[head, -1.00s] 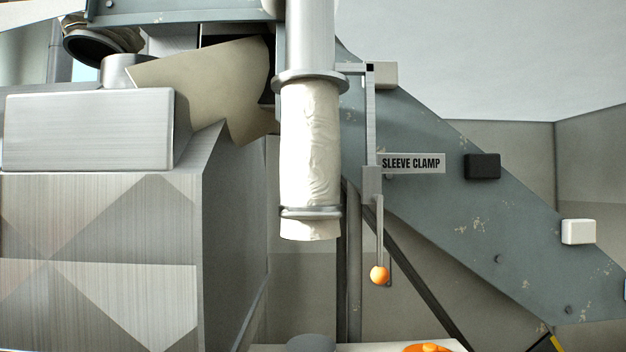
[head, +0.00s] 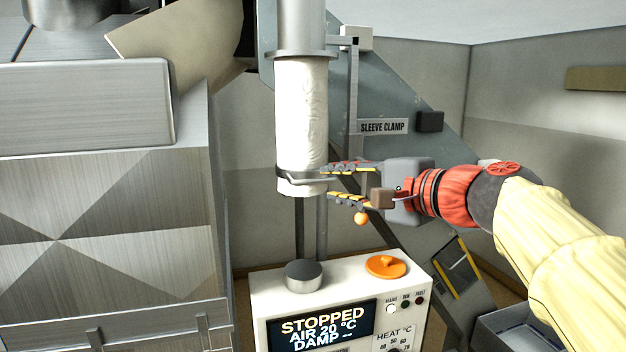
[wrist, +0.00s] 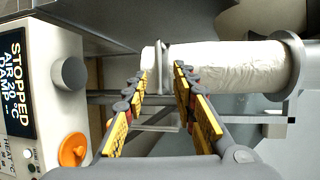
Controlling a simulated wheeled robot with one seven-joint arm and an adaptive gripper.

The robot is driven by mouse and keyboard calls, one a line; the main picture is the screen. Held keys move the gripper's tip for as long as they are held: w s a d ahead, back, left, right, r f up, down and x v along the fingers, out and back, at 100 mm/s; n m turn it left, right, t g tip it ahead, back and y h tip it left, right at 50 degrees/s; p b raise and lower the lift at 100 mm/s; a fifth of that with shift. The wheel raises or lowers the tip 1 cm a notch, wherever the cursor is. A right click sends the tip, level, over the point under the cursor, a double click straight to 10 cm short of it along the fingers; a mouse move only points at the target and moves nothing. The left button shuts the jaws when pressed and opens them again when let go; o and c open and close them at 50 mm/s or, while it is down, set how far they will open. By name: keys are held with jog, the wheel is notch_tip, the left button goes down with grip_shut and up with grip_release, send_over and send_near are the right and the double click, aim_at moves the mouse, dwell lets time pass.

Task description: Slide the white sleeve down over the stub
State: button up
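The white sleeve (head: 301,115) hangs upright from a metal pipe, with a metal ring (head: 292,178) around its lower part. It also shows in the wrist view (wrist: 225,64), lying sideways there. The stub (head: 304,276), a short grey cylinder, stands on the white control box below, apart from the sleeve's lower end; it also shows in the wrist view (wrist: 70,74). My gripper (head: 330,182) is open at the right of the ring, its fingers pointing left. In the wrist view my fingertips (wrist: 162,72) are either side of the ring's bar. I cannot tell whether they touch it.
The control box (head: 262,300) has an orange knob (head: 386,265) and a display reading STOPPED. A large metal cabinet (head: 110,230) fills the left.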

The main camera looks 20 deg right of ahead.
aim_at(317, 182)
jog(key=p+x, duration=0.1)
jog(key=x, duration=0.7)
jog(key=shift+d+f+p, duration=0.1)
jog(key=shift+f+p, duration=0.05)
jog(key=shift+p, duration=0.25)
jog(key=c, duration=0.3)
jog(key=c, duration=0.4)
grip_shut()
